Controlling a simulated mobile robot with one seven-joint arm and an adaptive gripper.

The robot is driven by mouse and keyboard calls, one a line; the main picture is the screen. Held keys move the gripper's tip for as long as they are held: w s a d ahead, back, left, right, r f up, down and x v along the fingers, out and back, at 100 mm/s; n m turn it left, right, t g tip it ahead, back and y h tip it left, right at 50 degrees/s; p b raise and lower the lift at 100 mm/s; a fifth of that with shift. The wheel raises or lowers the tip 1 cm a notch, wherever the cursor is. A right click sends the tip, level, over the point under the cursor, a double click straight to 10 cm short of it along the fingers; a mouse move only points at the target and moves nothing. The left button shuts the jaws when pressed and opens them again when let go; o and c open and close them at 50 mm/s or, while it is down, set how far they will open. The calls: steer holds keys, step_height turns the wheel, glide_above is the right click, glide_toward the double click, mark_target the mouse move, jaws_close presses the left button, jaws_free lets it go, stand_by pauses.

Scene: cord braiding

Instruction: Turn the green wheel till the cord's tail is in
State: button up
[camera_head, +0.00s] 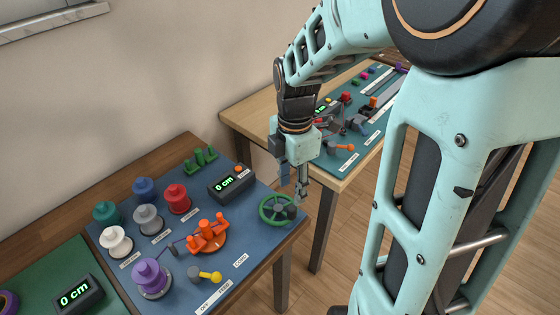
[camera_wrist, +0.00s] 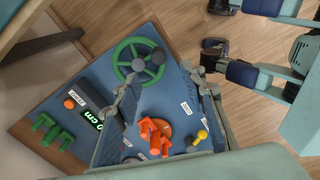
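The green wheel (camera_head: 263,210) lies flat at the right edge of the blue board, with a dark hub and a dark knob (camera_head: 292,211). It also shows in the wrist view (camera_wrist: 119,62), beyond my fingertips. My gripper (camera_head: 296,195) is above the wheel, its fingers apart with nothing between them; in the wrist view (camera_wrist: 162,84) they also stand apart. A thin purple cord (camera_head: 178,250) runs from the purple spool (camera_head: 150,274) towards the orange pegged piece (camera_head: 207,236). I cannot make out its tail. The display (camera_head: 232,184) beside the wheel reads 0 cm.
White, grey, red, blue and teal spools stand at the board's left; a green pegged piece (camera_head: 201,159) is at the back. A yellow-knobbed lever (camera_head: 207,276) is in front. Another table (camera_head: 240,117) with a second board stands behind. Floor is open at right.

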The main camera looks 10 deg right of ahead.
mark_target(291, 208)
step_height(291, 208, down, 10)
steer(key=shift+r+b, duration=0.25)
steer(key=shift+b, duration=0.35)
jaws_close()
